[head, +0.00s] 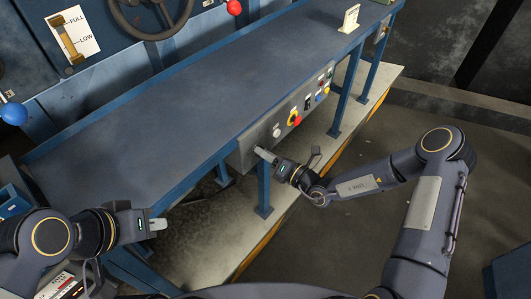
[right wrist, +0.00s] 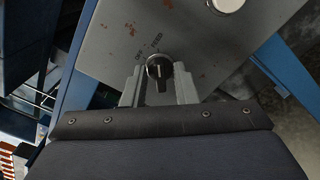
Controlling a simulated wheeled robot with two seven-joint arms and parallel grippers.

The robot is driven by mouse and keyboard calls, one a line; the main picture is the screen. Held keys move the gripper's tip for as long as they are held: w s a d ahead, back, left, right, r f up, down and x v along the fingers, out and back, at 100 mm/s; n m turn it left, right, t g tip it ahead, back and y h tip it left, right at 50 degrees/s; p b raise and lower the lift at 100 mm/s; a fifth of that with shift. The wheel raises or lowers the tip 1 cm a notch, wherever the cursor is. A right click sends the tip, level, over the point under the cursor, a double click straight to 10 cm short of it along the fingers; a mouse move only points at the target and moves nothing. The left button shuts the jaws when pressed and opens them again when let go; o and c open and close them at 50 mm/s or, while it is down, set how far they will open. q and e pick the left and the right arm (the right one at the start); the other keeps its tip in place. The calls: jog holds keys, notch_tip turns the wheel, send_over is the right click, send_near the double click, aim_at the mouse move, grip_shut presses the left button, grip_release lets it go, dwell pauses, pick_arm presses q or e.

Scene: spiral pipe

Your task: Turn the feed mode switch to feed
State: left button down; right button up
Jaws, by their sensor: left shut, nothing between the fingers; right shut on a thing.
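The feed mode switch (right wrist: 159,67) is a round black knob with a pale line, on a worn grey control panel (right wrist: 120,40). Small lettering beside the knob appears to read OFF and FEED. I cannot tell for sure which label the line points to. My right gripper (right wrist: 160,88) has one finger on each side of the knob and is shut on it. In the head view my right gripper (head: 264,155) meets the left end of the panel and hides the switch. My left gripper (head: 158,224) is shut and empty, away from the panel, at lower left.
The panel also carries a red and yellow emergency button (head: 295,118) and several smaller buttons. A long blue conveyor table (head: 200,90) runs above it on blue legs. A handwheel (head: 150,12) and a FULL/LOW gauge (head: 73,37) are behind. Open floor lies at the right.

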jog(key=o, duration=0.6)
jog(key=shift+o, duration=0.2)
jog(key=b+v, duration=0.1)
jog(key=v, duration=0.7)
